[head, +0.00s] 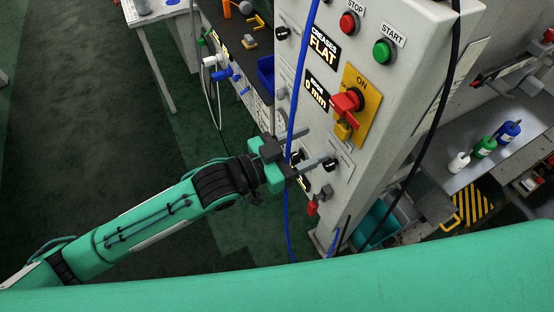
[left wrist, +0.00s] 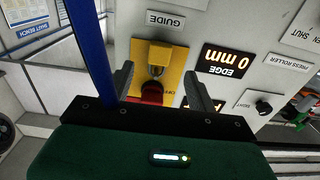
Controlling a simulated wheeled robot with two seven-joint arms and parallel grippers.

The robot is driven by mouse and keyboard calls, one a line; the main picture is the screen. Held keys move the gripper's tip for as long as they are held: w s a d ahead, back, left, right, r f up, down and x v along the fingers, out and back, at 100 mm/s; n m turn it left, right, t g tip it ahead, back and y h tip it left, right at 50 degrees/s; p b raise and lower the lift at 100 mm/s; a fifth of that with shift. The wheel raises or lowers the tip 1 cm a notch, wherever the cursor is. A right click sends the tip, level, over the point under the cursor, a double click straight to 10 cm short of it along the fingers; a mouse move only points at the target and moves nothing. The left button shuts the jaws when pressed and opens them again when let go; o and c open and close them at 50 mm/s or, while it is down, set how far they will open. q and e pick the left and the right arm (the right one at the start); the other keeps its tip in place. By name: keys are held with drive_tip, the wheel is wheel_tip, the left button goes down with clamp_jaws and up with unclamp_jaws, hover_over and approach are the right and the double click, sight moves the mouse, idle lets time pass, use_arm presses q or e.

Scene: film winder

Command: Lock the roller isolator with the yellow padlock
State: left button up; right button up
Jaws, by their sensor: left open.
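The roller isolator is a red handle (head: 347,101) on a yellow plate (head: 364,84) on the side of the grey machine, with "ON" above it. The plate (left wrist: 177,58) also shows upside down in the left wrist view. The yellow padlock (head: 343,131) is at the plate's lower end, just below the red handle; it shows in the wrist view (left wrist: 156,70) too. I cannot tell whether its shackle is closed. My left gripper (head: 316,148) is open and empty, below the padlock and apart from it. Its fingers frame the isolator in the wrist view. My right gripper is out of view.
A blue cable (head: 299,80) hangs down the panel close to my left gripper. A black cable (head: 449,75) hangs on the right. STOP (head: 349,23) and START (head: 384,51) buttons sit above the isolator. A bench with several bottles (head: 485,147) stands at right.

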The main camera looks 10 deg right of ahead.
use_arm(q)
drive_tip(key=b+v, duration=0.2)
drive_tip(key=v, duration=0.5)
idle(0.4)
